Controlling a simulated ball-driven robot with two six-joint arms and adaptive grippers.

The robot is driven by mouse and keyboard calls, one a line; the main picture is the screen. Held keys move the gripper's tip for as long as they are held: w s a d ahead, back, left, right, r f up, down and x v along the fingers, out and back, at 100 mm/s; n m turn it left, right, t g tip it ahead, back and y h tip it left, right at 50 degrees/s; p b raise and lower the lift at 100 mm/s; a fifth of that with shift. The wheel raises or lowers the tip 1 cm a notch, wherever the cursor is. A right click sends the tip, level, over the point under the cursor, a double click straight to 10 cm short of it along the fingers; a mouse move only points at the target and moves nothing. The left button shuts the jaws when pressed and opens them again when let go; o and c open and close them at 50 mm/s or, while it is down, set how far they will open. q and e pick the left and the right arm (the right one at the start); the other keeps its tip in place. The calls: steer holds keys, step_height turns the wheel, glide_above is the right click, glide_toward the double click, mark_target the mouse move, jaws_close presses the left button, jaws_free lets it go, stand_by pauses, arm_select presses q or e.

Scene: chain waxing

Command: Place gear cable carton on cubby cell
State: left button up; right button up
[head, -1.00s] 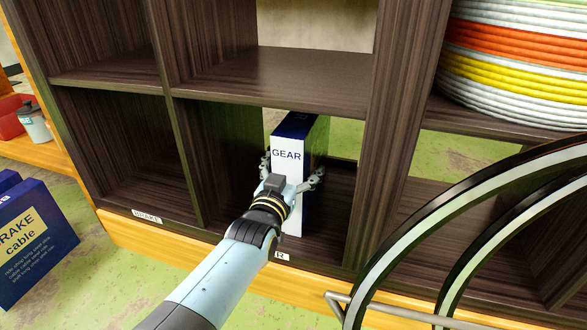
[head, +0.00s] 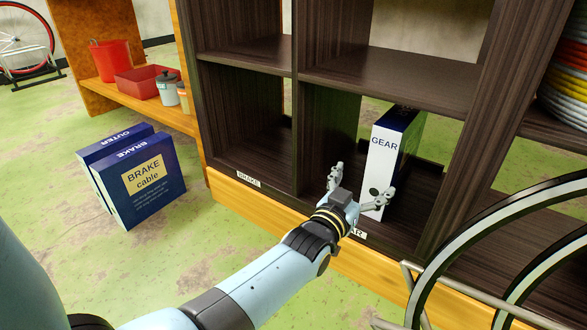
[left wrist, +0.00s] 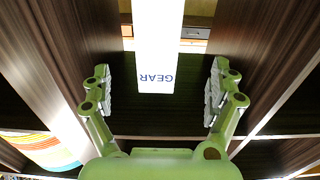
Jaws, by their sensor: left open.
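The gear cable carton (head: 382,160) is a tall box with a white spine reading GEAR and dark blue sides. It stands upright in the lower cubby cell (head: 425,205), whose front label ends in "AR". In the left wrist view the carton (left wrist: 158,45) is ahead, between the lines of the two fingers but beyond their tips. My left gripper (head: 362,185) is open and empty just in front of the cell; it also shows in the left wrist view (left wrist: 160,88). One finger overlaps the carton's lower spine in the head view. My right gripper is not in view.
The neighbouring cell labelled BRAKE (head: 245,150) is empty. A brake cable carton (head: 142,185) and an outer carton (head: 100,150) stand on the floor at left. A bicycle wheel (head: 450,235) rises at the right front. A red bin (head: 148,82) sits on the orange shelf.

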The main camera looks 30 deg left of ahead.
arm_select(q)
steer(key=s+a+r+m+t, duration=0.1)
steer(key=s+a+r, duration=0.15)
steer(key=s, duration=0.45)
steer(key=s+a+r, duration=0.2)
steer(key=s+r, duration=0.1)
steer(key=s, duration=0.5)
steer(key=s+r+m+t+h, duration=0.1)
steer(key=s+r+h, duration=0.1)
steer(key=s+r, duration=1)
steer(key=shift+s+r+m, duration=0.25)
steer(key=shift+r+m, duration=0.05)
steer(key=shift+r, duration=0.1)
